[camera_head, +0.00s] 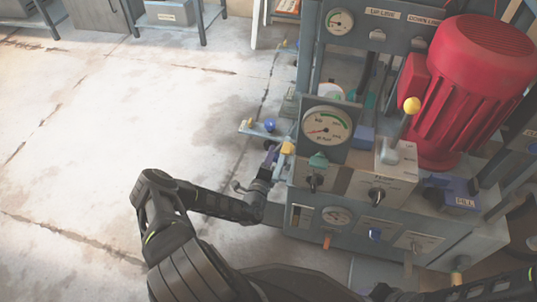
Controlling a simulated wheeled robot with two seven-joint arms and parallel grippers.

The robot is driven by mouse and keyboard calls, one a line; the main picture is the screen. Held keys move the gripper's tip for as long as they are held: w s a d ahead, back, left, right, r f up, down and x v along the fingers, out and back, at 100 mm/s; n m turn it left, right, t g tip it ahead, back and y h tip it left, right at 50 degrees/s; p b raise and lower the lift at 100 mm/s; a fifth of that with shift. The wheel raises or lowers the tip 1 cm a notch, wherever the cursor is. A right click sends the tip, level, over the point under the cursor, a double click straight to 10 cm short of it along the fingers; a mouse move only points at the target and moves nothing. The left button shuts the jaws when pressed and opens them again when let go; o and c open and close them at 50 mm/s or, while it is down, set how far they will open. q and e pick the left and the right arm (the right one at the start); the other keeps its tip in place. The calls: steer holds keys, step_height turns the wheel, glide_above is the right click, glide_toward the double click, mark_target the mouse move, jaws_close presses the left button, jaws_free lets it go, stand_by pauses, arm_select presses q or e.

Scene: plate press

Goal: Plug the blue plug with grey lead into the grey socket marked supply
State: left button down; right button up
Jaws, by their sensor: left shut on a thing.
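My left gripper (272,160) is at the left side of the press panel, close to a small yellow part (287,148). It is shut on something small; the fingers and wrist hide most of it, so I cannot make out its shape. The blue plug, its grey lead and the grey socket cannot be told apart with certainty. The small labels on the lower panel (300,245) are too small to read. My right arm crosses the bottom right corner; its end by the lower edge (385,292) is too unclear to show the jaws.
A large red motor (480,80) stands on the press at right. A yellow-knobbed lever (411,105), a round gauge (326,127) and a blue part marked FILL (457,192) stick out. A blue ball (270,125) sits on a small side ledge. The floor at left is clear.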

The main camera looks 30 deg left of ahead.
arm_select(q)
steer(key=shift+w+d+f, duration=0.2)
steer(key=shift+w+d, duration=0.05)
steer(key=shift+d, duration=0.4)
steer(key=c, duration=1.2)
jaws_free()
steer(key=shift+o, duration=0.2)
steer(key=p+v, duration=0.3)
steer(key=v, duration=0.5)
steer(key=shift+w, duration=0.1)
